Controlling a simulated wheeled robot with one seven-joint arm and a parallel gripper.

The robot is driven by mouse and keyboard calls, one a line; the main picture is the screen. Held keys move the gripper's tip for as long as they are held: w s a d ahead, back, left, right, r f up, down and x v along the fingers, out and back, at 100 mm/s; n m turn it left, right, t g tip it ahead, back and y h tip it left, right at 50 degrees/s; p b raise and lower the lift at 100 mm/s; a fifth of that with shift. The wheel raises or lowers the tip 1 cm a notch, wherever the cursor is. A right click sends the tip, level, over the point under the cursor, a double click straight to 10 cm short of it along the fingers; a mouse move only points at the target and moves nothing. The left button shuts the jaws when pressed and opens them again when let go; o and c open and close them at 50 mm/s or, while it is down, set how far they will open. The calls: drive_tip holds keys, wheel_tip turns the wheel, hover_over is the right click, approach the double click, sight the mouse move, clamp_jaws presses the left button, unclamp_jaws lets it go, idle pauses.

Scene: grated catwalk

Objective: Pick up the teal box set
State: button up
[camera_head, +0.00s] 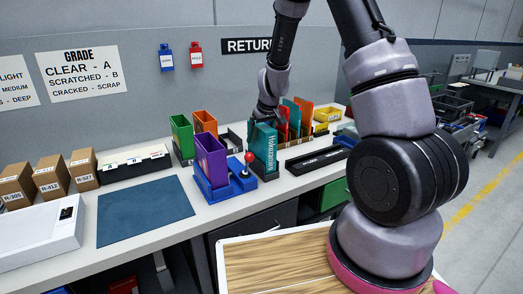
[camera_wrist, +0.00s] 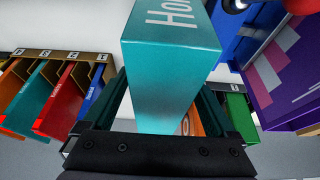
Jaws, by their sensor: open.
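The teal box set (camera_head: 263,150) stands upright on the counter, with white lettering on its face, right of the blue stand. In the wrist view, the teal box set (camera_wrist: 168,55) fills the upper middle. My gripper (camera_head: 266,115) is above and behind it in the head view, partly hidden by the box. In the wrist view, the fingers of my gripper (camera_wrist: 163,98) are spread, one on each side of the box. I cannot tell whether either finger touches it.
A purple box (camera_head: 211,160) stands in a blue stand (camera_head: 222,189) with a red-knobbed joystick close left. Green (camera_head: 182,135) and orange (camera_head: 205,122) boxes stand behind. A rack of coloured folders (camera_head: 298,118) and a black tray (camera_head: 318,160) are right. A blue mat (camera_head: 145,211) lies bare.

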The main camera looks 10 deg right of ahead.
drive_tip(key=shift+f, duration=0.25)
idle(0.4)
clamp_jaws()
